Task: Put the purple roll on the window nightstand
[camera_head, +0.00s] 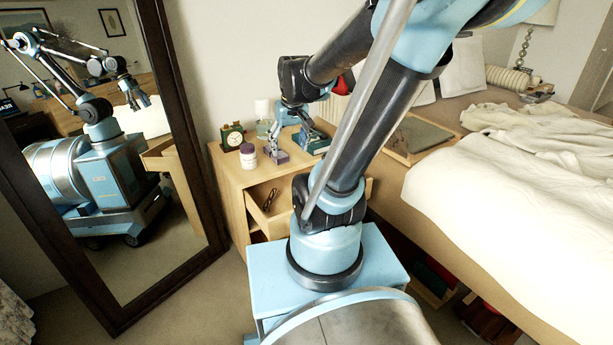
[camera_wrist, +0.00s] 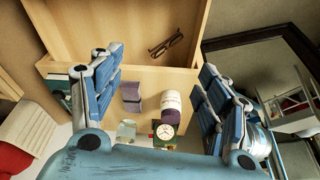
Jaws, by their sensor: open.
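A small purple object (camera_wrist: 131,97), which may be the purple roll, sits on the wooden nightstand (camera_head: 230,172) beside the bed. It also shows in the head view (camera_head: 279,157); its exact shape is hard to tell. My gripper (camera_head: 284,140) is open above this nightstand. In the wrist view my gripper (camera_wrist: 155,92) has its two fingers wide apart, with the purple object appearing between them, nearer the left finger. Nothing is held. I cannot tell from these frames which nightstand is the window one. A second nightstand (camera_head: 540,89) seems to stand beyond the bed.
A white jar with a purple cap (camera_head: 248,156) and a green clock (camera_head: 231,138) stand close by. The open drawer (camera_head: 283,217) holds glasses (camera_wrist: 167,43). A mirror (camera_head: 185,120) is at left, the bed (camera_head: 480,190) at right. A green stack (camera_head: 311,141) lies near the gripper.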

